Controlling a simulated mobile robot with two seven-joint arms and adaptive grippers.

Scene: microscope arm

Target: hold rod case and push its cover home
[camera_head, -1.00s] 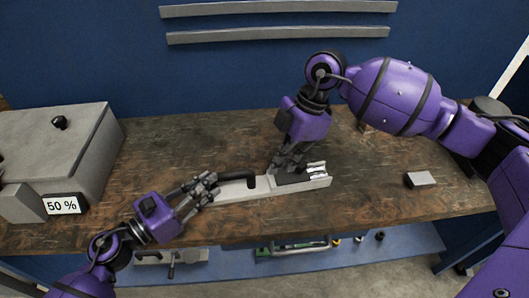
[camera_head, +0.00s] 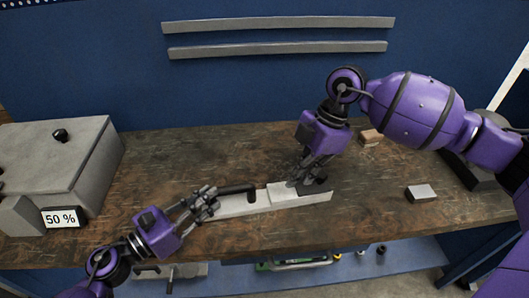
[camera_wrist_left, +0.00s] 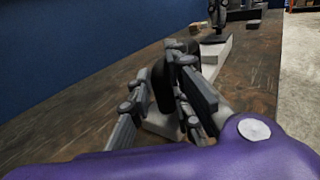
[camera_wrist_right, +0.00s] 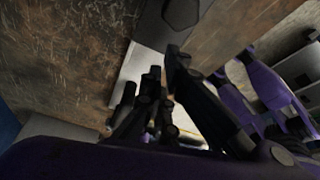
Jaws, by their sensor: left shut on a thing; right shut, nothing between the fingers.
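The rod case (camera_head: 238,208) is a long pale case lying on the wooden table, with a black handle on its left part. My left gripper (camera_head: 211,203) is shut on the case's left end by the handle (camera_wrist_left: 160,85). The cover shows as a pale panel (camera_head: 283,193) with a dark block (camera_head: 316,186) at the case's right end. My right gripper (camera_head: 299,183) is shut and empty, its fingertips down at the left side of the dark block; whether they touch it is hard to tell. No rods show in the head view. The pale panel also shows in the right wrist view (camera_wrist_right: 130,70).
A grey box with a "50 %" display (camera_head: 62,217) stands at the left. A small pale-topped block (camera_head: 421,193) lies to the right, and a brown block (camera_head: 370,137) behind it. The table between the box and the case is clear.

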